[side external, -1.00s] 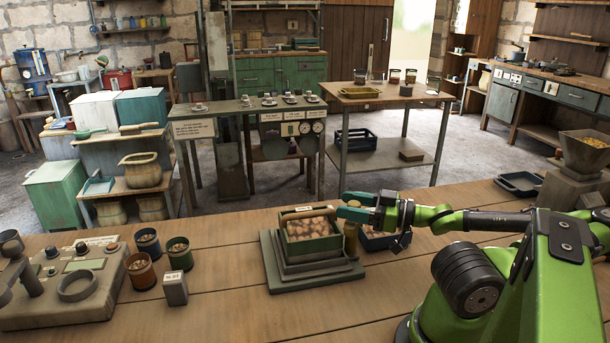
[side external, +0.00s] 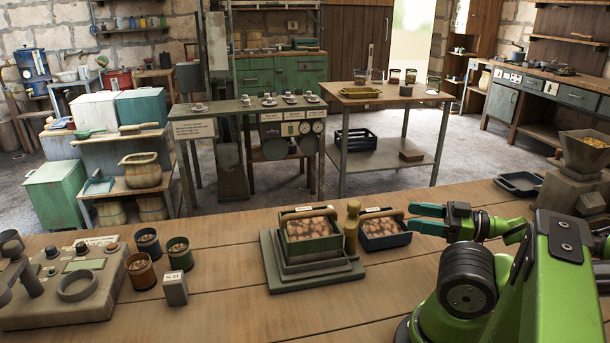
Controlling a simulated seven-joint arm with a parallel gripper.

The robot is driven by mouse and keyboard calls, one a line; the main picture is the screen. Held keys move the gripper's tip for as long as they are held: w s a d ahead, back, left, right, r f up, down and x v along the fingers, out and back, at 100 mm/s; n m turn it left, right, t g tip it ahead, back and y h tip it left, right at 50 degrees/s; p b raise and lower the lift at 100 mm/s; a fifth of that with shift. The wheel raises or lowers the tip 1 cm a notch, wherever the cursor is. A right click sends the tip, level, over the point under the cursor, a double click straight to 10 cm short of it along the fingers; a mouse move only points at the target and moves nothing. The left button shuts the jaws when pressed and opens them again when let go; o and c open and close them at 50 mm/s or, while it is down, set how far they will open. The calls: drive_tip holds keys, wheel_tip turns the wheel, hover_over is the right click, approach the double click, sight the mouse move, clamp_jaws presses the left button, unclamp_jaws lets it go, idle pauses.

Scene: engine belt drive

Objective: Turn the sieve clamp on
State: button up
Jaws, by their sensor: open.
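A stepped green-grey sieve stand (side external: 318,276) sits on the front table. On it is a square green sieve tray (side external: 312,246) holding brown lumps, with a wooden bar across its back edge. A short tan post (side external: 351,226) stands upright at its right side; I cannot tell whether this is the clamp or what state the clamp is in. My gripper (side external: 428,219) has teal fingers, open and empty. It is above the table to the right of the sieve, apart from it and pointing left.
A dark tray of brown lumps (side external: 384,234) with a wooden bar lies between the sieve and my gripper. Several small cups, a small labelled block (side external: 174,289) and a control panel (side external: 75,280) stand at the left. A hopper (side external: 585,152) stands at the right.

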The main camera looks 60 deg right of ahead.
sight(351, 233)
drive_tip(key=shift+w, duration=0.1)
drive_tip(key=w+d+n+g+y, duration=0.5)
drive_tip(key=d+n+g+y, duration=0.15)
drive_tip(key=d+y, duration=0.2)
drive_tip(key=r+x, duration=0.1)
drive_tip(key=x, duration=1.6)
drive_tip(key=shift+a+r+n+y, duration=0.35)
drive_tip(key=shift+r+y, duration=0.1)
drive_tip(key=shift+r, duration=0.2)
drive_tip(key=shift+s+t, duration=0.1)
drive_tip(key=shift+t, duration=0.15)
drive_tip(key=c, duration=1)
drive_tip(key=shift+o, duration=0.2)
